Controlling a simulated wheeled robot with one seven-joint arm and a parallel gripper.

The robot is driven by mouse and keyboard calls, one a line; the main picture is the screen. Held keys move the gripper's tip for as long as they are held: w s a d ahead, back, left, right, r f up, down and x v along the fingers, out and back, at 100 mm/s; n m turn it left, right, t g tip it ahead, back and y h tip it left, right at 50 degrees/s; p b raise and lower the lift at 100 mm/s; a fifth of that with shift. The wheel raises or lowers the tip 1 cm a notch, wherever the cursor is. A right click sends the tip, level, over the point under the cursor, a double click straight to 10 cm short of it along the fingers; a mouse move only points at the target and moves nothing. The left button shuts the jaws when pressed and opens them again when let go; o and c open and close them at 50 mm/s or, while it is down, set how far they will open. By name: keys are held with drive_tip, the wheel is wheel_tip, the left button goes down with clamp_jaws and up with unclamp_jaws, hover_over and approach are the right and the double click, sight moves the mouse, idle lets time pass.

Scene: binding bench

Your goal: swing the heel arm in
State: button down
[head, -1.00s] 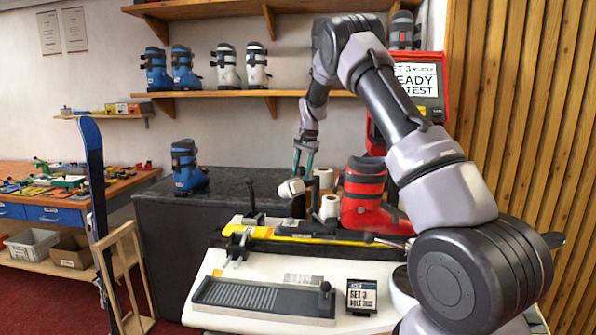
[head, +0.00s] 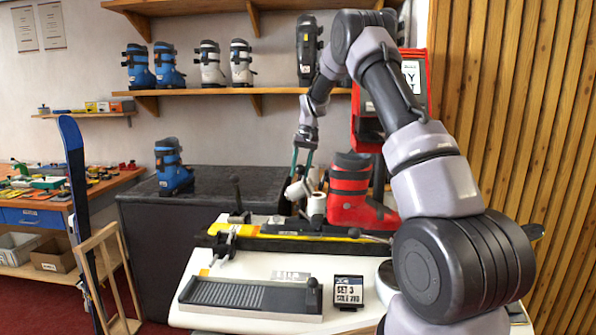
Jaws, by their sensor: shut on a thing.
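A red ski boot (head: 352,200) stands upright on the bench machine, behind a long black and yellow bar (head: 305,243). My gripper (head: 298,178) is left of the boot, its teal fingers pointing down and shut on a pale grey-white piece (head: 298,190). This piece looks like the end of the heel arm; the rest of that arm is hidden or too small to tell. It sits tilted close to a white roll-shaped part (head: 316,204) beside the boot. I cannot tell whether they touch.
A black lever (head: 236,198) stands left of my gripper. A ridged grey plate (head: 250,294) and a small sign (head: 349,291) are on the white machine top (head: 215,272). A blue boot (head: 173,168) stands on the dark counter, and a blue ski (head: 78,200) leans at left.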

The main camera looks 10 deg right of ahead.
drive_tip(key=shift+d, duration=0.2)
drive_tip(key=shift+c, duration=1.9)
unclamp_jaws()
wheel_tip(320, 180, up, 11)
drive_tip(key=d, duration=0.2)
drive_tip(key=shift+f, duration=0.2)
drive_tip(key=shift+s, duration=0.1)
